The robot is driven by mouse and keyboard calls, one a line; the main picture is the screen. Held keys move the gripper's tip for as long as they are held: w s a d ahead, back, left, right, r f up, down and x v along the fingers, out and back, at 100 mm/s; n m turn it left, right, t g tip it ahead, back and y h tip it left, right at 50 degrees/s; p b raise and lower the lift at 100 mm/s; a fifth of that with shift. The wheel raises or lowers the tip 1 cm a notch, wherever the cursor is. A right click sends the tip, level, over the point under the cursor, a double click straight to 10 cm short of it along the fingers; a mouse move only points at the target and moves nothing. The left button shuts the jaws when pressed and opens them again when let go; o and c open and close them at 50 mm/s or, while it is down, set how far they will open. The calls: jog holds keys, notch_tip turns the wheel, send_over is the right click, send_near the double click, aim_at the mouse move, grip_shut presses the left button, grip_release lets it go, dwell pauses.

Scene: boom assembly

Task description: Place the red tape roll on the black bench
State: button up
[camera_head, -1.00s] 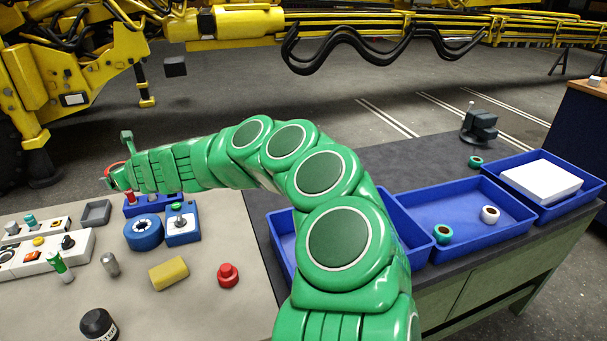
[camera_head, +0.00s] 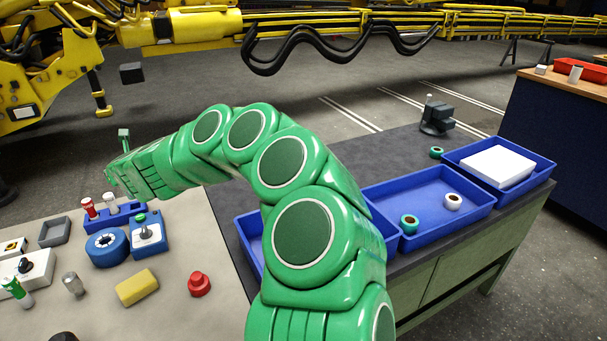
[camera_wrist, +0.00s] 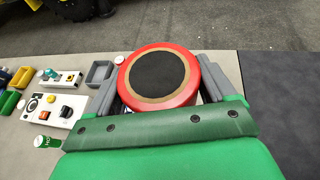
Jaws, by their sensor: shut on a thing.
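The red tape roll (camera_wrist: 192,62), red with a tan ring and a dark round middle, is between the two grey fingers of my gripper (camera_wrist: 158,80) in the wrist view. My gripper is shut on it. The roll is above the light table top. In the head view my arm hides the roll, and the gripper end is at the far left. The black bench (camera_head: 385,155), a dark top on a green cabinet, is to the right of the light table. Its dark top also shows at the right of the wrist view (camera_wrist: 285,110).
Blue trays (camera_head: 478,207) stand on the bench, holding small tape rolls and a white block (camera_head: 497,167). A vise (camera_head: 437,117) is at its back; bare top lies left of it.

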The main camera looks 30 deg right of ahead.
jog(key=s+d+f+m+g+h, duration=0.15)
jog(key=d+m+h, duration=0.7)
jog(key=d, duration=1.05)
jog(key=s+d+m+g+h, duration=0.75)
jog(key=s+d, duration=0.45)
jog(key=d, duration=0.3)
send_over(258, 210)
jog(key=shift+t+y, duration=0.3)
jog(key=shift+s+f, duration=0.2)
jog(key=shift+f, duration=5.05)
jog(key=shift+s+f, duration=0.2)
jog(key=shift+f, duration=5.05)
jog(key=shift+w+d+f, duration=0.1)
jog(key=shift+w+f, duration=0.25)
jog(key=shift+f, duration=1.55)
